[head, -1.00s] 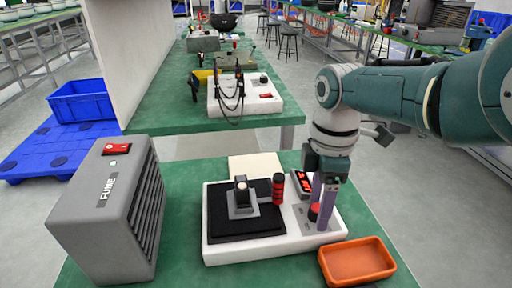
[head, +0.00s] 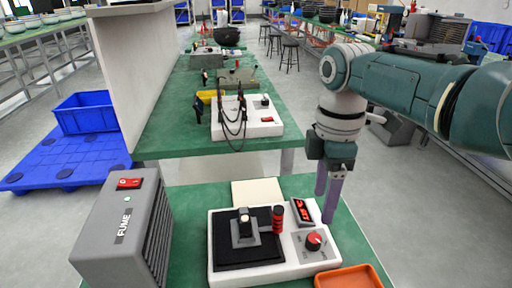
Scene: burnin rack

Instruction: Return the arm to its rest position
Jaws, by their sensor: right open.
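My right arm comes in from the right. Its right gripper (head: 326,208) points down with two purple fingers apart and nothing between them. It hangs above and behind the right side of a white bench unit (head: 290,265). The unit's red knob (head: 314,241) is in full view, apart from the fingers. A small display with red digits (head: 302,210) sits behind the knob, just left of the fingers. My left gripper is not in view.
The unit also has a black mat (head: 230,262) with a grey fixture (head: 244,232) and a red-black handle (head: 278,219). A grey FUME box (head: 115,235) stands left. An orange tray (head: 348,278) lies at the front right. The floor right of the bench is clear.

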